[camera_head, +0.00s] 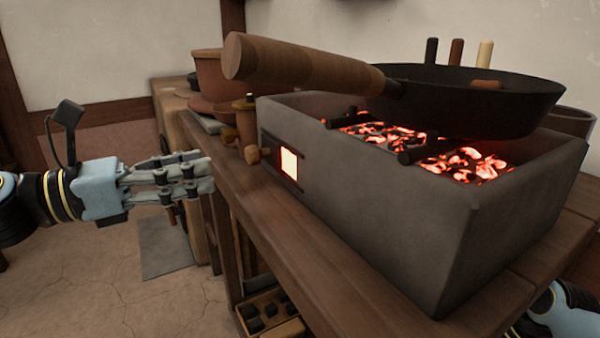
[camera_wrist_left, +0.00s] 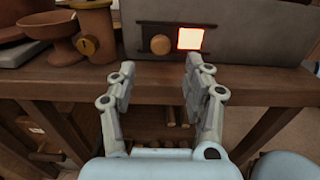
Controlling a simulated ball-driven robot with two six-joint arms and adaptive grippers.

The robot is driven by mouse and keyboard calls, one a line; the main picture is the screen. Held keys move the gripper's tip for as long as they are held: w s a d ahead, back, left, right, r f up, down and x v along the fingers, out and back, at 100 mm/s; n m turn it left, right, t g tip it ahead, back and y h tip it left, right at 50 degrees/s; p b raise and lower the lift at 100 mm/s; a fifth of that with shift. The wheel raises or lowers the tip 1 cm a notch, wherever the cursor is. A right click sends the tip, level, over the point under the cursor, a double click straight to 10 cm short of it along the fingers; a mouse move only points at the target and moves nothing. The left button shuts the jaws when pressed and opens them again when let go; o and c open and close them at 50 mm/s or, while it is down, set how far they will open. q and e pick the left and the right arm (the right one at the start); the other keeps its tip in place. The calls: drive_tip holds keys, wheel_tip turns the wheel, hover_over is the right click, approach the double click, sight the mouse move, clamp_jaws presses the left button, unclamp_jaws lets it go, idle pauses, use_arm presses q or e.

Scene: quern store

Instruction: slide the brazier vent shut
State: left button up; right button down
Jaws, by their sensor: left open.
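The brazier (camera_head: 370,215) is a grey stone box on the wooden bench, with glowing coals inside. In its side is a vent with a bright glowing opening (camera_head: 289,163). A round wooden knob (camera_head: 253,155) sits to the left of the opening. In the left wrist view the knob (camera_wrist_left: 160,44) stands out from the vent slide, and the opening (camera_wrist_left: 190,39) glows to its right. My left gripper (camera_head: 208,174) is open and empty, short of the knob. In the left wrist view its fingers (camera_wrist_left: 160,65) stand apart, with the knob between and beyond their tips.
A black pan (camera_head: 470,100) with a thick wooden handle (camera_head: 300,67) rests over the brazier, the handle reaching out above the vent side. The bench edge (camera_wrist_left: 270,85) runs below the vent.

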sight(247, 154)
use_arm(q)
drive_tip(key=x, duration=0.7)
drive_tip(key=shift+r+p, duration=0.15)
drive_tip(key=shift+p, duration=0.15)
clamp_jaws()
